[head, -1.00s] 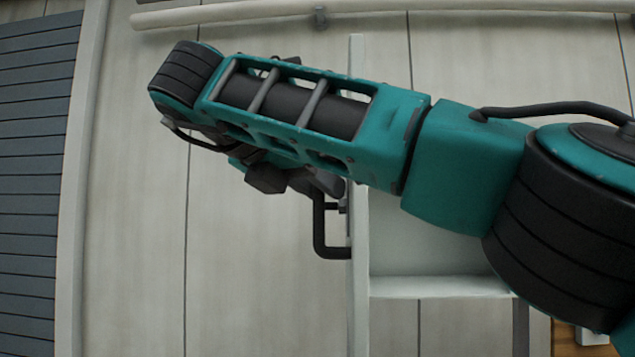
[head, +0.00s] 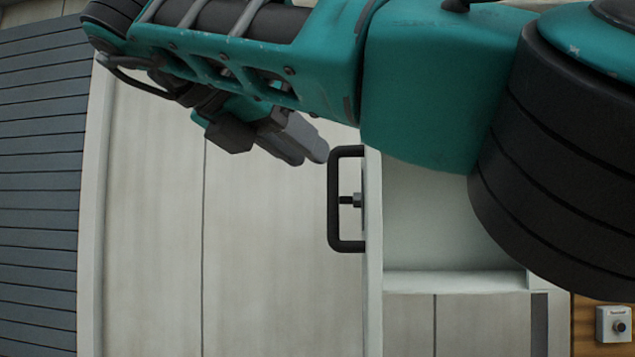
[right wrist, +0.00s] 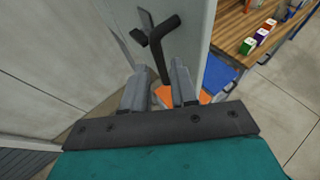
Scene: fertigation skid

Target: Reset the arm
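My right arm crosses the head view from the right, and its gripper (head: 296,140) points down to the right with grey fingers. In the right wrist view the two fingers of the right gripper (right wrist: 158,84) stand apart with nothing held between them. A black bar handle (head: 333,200) on the edge of a white panel is just right of and below the fingertips in the head view, apart from them as far as I can tell. The handle also shows beyond the fingers in the right wrist view (right wrist: 160,45). My left gripper is out of view.
The white panel (head: 373,300) stands edge-on, with a pale shelf-like ledge (head: 455,281) to its right. A wooden bench (right wrist: 232,25) with several small coloured boxes is at the right in the right wrist view. Pale wall panels (head: 150,230) fill the background.

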